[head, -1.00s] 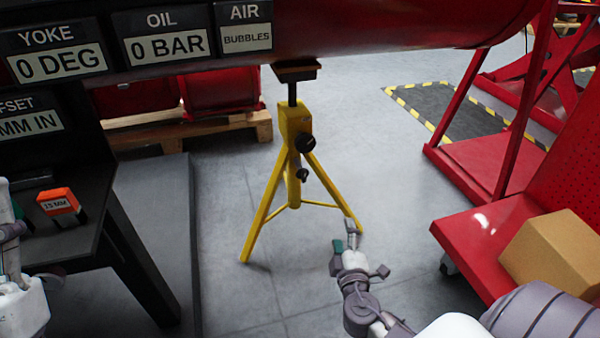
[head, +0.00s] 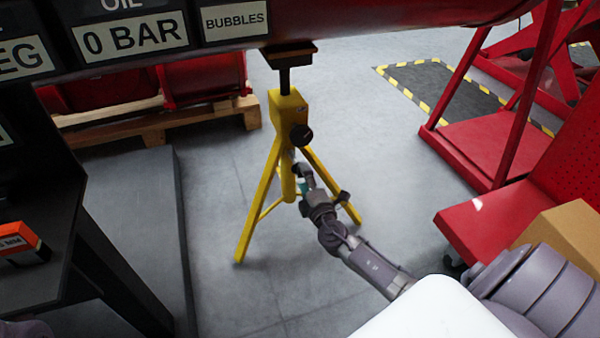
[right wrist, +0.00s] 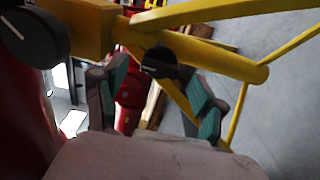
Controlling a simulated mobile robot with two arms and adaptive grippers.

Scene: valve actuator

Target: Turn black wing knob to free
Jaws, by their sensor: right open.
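A yellow tripod stand (head: 291,108) has a larger round black knob (head: 301,135) on its upper body. The larger knob shows at upper left in the right wrist view (right wrist: 35,32). A smaller black wing knob (right wrist: 159,62) with a pale line sits lower on the yellow tube. In the head view my right gripper (head: 303,184) largely covers that smaller knob. In the right wrist view my right gripper (right wrist: 157,92) is open, with its green-padded fingers apart. The smaller knob lies between and beyond the fingertips; contact cannot be told. My left gripper is not clearly in view.
A red cylinder (head: 370,18) spans above the stand. A dark table (head: 70,285) with an orange box (head: 20,243) is at left. A red cart (head: 490,220) with a cardboard box (head: 568,232) is at right. The floor around the stand is mostly clear.

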